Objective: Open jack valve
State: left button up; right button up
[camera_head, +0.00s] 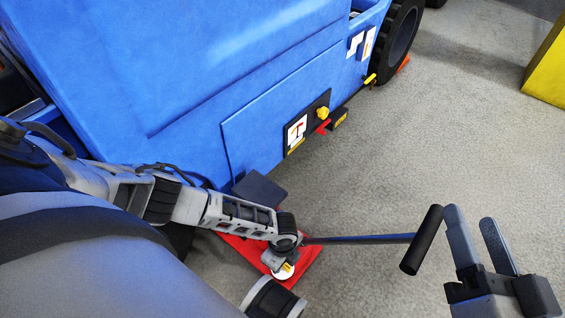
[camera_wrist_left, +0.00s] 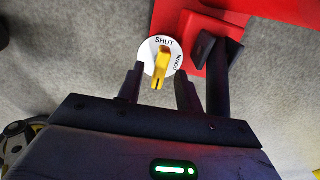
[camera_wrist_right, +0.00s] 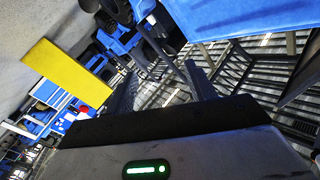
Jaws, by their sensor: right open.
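The jack valve is a yellow knob (camera_wrist_left: 160,68) on a white dial (camera_wrist_left: 148,52) lettered SHUT and DOWN. The knob's long axis lies roughly in line with SHUT. My left gripper (camera_wrist_left: 158,78) is open at the dial, its fingers apart on either side of the knob's lower end; I cannot tell if they touch it. In the head view the dial (camera_head: 283,274) shows below my left arm, at the end of the red jack (camera_head: 307,262). The jack's black handle grip (camera_head: 421,240) sticks out to the right. My right gripper (camera_head: 473,218) is open and empty, just right of that grip.
A big blue machine (camera_head: 190,70) with a black wheel (camera_head: 398,40) stands behind the jack. A small panel with a yellow knob (camera_head: 322,113) is on its side. A yellow block (camera_head: 548,70) stands at the far right. Grey floor (camera_head: 440,130) between is clear.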

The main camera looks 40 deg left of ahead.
pick_arm(q)
jog(key=shift+f, duration=0.65)
pick_arm(e)
jog(key=shift+w+d+r+n+t+y, duration=0.15)
jog(key=shift+w+r+n+t, duration=0.15)
jog(key=shift+r, duration=0.15)
jog(key=shift+w+d+r+n+t+y, duration=0.1)
jog(key=shift+w+r+n+t+y, duration=0.15)
jog(key=shift+r, duration=0.2)
pick_arm(q)
jog(key=shift+c, duration=0.2)
pick_arm(e)
jog(key=shift+s, duration=0.1)
pick_arm(q)
grip_shut()
pick_arm(e)
jog(key=shift+a, duration=0.1)
